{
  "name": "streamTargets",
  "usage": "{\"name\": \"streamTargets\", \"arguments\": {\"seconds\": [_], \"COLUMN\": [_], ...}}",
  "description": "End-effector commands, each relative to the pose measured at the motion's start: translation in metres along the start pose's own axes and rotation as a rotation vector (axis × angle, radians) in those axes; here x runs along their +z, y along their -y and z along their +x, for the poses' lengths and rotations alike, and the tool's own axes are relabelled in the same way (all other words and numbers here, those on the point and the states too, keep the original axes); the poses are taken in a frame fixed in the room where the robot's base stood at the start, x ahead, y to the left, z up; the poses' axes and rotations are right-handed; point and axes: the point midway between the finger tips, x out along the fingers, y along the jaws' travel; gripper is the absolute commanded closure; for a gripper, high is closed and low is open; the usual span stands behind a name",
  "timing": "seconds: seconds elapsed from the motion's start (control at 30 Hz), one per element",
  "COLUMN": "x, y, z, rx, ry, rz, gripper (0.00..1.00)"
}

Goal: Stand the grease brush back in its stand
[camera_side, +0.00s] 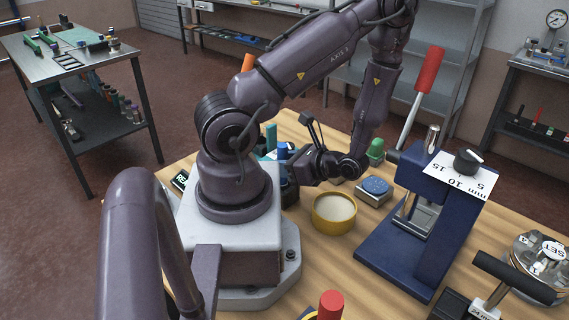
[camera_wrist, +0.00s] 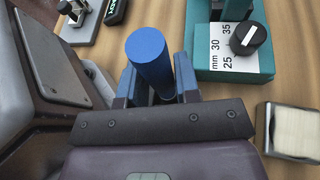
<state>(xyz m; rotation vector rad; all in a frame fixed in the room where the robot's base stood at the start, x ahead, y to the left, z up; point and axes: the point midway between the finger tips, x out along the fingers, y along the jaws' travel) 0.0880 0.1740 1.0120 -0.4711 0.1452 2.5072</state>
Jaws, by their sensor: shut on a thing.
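My gripper (camera_wrist: 150,85) is shut on a blue cylinder, which I take to be the handle of the grease brush (camera_wrist: 150,55). The handle stands up between the two fingers in the wrist view, its round blue end toward the camera. In the side view the blue handle (camera_side: 282,151) shows at my gripper (camera_side: 291,166), just right of my base. The brush's lower end is hidden. A dark blue shape (camera_side: 289,192) lies below the gripper; I cannot tell whether it is the stand or whether the brush touches it.
A teal device with a black dial (camera_wrist: 249,38) stands close on the right in the wrist view, and a white-topped box (camera_wrist: 293,131) lies lower right. A yellow tin of pale grease (camera_side: 334,212), a blue-topped box (camera_side: 374,189) and a blue press (camera_side: 425,220) stand right of my gripper.

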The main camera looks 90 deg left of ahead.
Motion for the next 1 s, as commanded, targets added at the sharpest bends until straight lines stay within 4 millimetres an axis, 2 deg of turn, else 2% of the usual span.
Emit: {"name": "streamTargets", "arguments": {"seconds": [0.33,0.37,0.43,0.47,0.8,1.0], "x": [-0.003,-0.003,-0.003,-0.002,0.001,0.000], "y": [0.000,0.000,0.000,0.000,0.000,0.001], "z": [0.001,0.001,0.001,0.001,-0.002,-0.035], "rx": [0.000,0.000,0.000,0.000,-0.001,-0.006], "ry": [0.000,-0.001,-0.001,-0.001,-0.001,-0.004], "rz": [0.000,0.000,0.000,0.000,-0.001,-0.003], "gripper": [0.94,0.63,0.47,0.45,0.45,0.45]}}
